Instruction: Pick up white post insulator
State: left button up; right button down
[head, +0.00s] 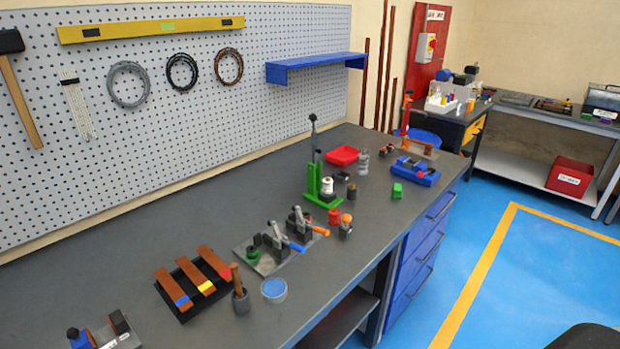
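A small white piece (327,185), which looks like the white post insulator, stands upright at the green hand press (313,186) on the workbench. I cannot tell whether it rests on the press base or on a dark part just below it. A grey, ribbed-looking upright piece (363,163) stands farther back, right of the red tray; it is too small to identify surely. Neither of my grippers is in view.
The dark workbench (120,265) also holds a red tray (342,155), a blue vise-like tool (415,171), red and orange-topped pieces (346,224), toggle clamps (280,244), copper bars on a black rack (193,281) and a blue-topped tin (274,290).

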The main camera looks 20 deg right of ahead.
aim_at(327, 187)
jog(key=z, duration=1.45)
jog(key=i+l, duration=0.55)
